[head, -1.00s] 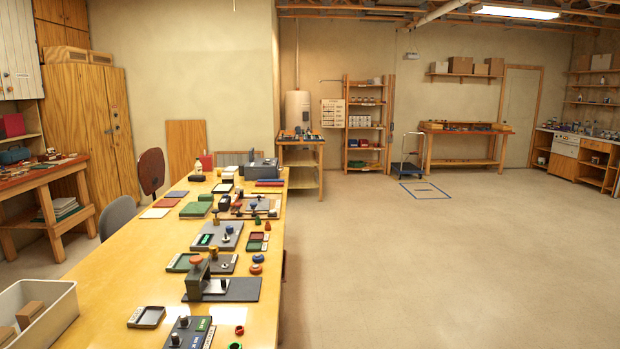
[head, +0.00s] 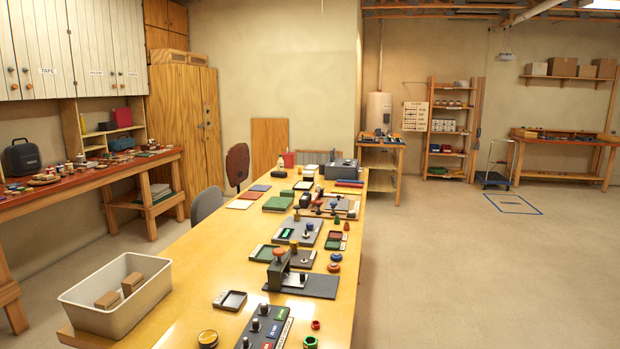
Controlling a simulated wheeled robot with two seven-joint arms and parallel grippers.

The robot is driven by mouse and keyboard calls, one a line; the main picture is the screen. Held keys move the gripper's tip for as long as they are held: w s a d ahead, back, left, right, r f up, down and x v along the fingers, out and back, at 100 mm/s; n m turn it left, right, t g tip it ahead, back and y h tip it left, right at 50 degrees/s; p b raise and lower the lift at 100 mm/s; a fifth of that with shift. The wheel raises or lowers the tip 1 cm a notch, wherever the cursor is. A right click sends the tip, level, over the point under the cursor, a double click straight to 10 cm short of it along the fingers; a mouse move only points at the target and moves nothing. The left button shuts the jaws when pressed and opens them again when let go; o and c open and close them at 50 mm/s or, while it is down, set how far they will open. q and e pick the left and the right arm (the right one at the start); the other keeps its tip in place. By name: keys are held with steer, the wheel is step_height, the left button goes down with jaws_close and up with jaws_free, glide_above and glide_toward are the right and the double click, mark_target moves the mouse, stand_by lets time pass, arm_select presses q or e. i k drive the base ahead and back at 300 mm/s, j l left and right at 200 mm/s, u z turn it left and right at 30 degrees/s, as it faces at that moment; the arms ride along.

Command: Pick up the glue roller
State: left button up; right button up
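I cannot make out a glue roller for certain among the small items on the long yellow table (head: 195,262). The table carries stamp pads, knobbed stamps and trays, many too small to tell apart. A dark press-like tool with an orange knob on a grey plate (head: 318,285) stands in the nearer part. A dark panel with black knobs (head: 262,325) lies closer to me. Neither of my grippers shows in the head view.
A white bin (head: 118,318) with brown blocks stands at the table's near left corner. A grey chair (head: 207,204) and a brown chair (head: 238,165) stand along the left side. A red-topped workbench (head: 60,180) is at far left. The floor (head: 450,270) to the right is clear.

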mark_target(307, 176)
steer(key=i+l+z, duration=0.45)
steer(key=l, duration=0.3)
steer(key=i+l+z, duration=0.45)
steer(key=i, duration=0.3)
steer(key=i+u, duration=0.1)
steer(key=i, duration=0.3)
steer(key=i+l+u, duration=0.1)
steer(key=i, duration=0.25)
steer(key=i+l+u, duration=0.15)
steer(key=i, duration=2.75)
steer(key=u, duration=0.05)
